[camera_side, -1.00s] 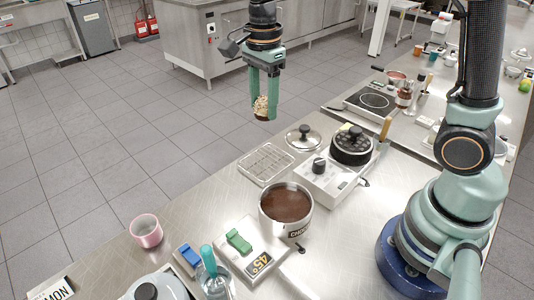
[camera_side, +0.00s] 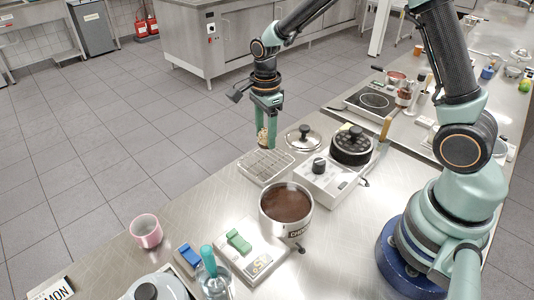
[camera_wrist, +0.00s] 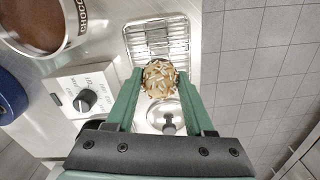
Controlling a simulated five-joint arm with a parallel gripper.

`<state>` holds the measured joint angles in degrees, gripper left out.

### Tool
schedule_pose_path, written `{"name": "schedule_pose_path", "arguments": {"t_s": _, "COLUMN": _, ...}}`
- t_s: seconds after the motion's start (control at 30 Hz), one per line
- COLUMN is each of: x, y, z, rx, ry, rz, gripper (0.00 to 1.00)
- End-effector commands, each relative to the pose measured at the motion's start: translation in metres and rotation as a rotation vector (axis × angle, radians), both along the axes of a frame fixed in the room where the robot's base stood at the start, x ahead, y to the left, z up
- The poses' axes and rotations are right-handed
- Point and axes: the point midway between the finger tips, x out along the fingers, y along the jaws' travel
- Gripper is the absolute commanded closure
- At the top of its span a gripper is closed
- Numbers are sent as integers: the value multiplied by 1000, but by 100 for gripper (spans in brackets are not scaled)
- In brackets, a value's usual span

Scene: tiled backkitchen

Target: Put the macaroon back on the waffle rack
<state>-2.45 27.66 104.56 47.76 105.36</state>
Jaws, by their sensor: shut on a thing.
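The macaroon (camera_side: 262,135), a pale brown ball with light flakes, is held between the fingertips of my gripper (camera_side: 266,138). It also shows in the wrist view (camera_wrist: 158,79), between the two green fingers of my gripper (camera_wrist: 160,82). The waffle rack (camera_side: 266,166) is a wire grid on the steel counter. In the side view the macaroon is just above the rack's far edge. In the wrist view the rack (camera_wrist: 160,38) lies beyond the macaroon. I cannot tell whether the macaroon touches the rack.
A pot of chocolate (camera_side: 287,204) stands in front. A pink cup (camera_side: 146,231) is far left.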

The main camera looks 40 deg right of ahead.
Motion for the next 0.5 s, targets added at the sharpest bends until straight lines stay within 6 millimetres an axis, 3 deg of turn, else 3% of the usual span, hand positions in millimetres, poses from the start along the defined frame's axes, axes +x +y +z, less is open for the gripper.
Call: {"name": "schedule_pose_path", "arguments": {"t_s": 0.5, "x": 0, "y": 0, "z": -54, "rx": 0, "ry": 1, "rz": 0, "gripper": 99}}
